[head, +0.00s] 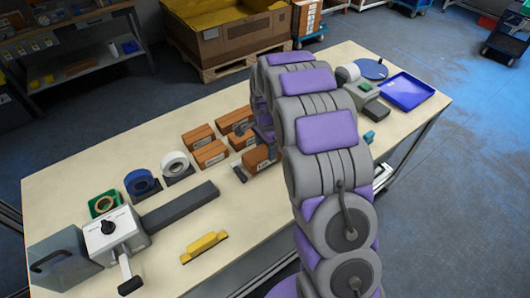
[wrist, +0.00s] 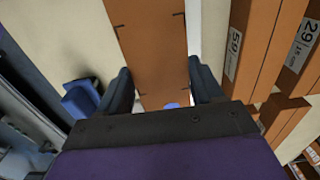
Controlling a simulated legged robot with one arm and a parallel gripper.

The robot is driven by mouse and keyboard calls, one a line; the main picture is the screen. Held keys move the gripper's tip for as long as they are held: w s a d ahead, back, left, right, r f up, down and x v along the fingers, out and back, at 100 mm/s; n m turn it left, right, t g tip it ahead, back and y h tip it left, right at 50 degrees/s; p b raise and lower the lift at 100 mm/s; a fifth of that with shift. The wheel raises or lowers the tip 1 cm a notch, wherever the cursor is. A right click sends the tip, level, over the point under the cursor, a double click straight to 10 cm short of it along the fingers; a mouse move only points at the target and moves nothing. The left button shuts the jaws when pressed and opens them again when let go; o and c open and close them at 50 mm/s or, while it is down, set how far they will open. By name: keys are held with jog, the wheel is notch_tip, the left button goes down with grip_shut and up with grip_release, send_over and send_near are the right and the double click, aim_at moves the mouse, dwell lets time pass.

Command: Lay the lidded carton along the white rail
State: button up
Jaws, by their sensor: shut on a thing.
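My gripper (wrist: 157,88) is shut on a long brown carton (wrist: 152,38), with one dark finger along each side in the wrist view. The carton has small dark marks along its edges. In the head view a brown carton (head: 262,158) with a white label is beside my gripper, partly hidden by my arm; it seems to be the held one. Whether it touches the table is unclear.
Several other cartons (head: 210,154) stand close on the left; in the wrist view labelled cartons (wrist: 262,45) are close on the right. Tape rolls (head: 141,182), a grey device (head: 113,232) and a yellow block (head: 204,246) lie left. A blue tray (head: 406,91) is far right.

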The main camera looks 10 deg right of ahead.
notch_tip(320, 180, down, 2)
jog(key=shift+d+f, duration=0.15)
jog(key=shift+f, duration=0.1)
jog(key=shift+a, duration=0.2)
jog(key=o, duration=0.9)
jog(key=shift+a, duration=0.15)
jog(key=shift+c, duration=0.2)
jog(key=shift+o, duration=1.4)
jog(key=shift+d, duration=0.2)
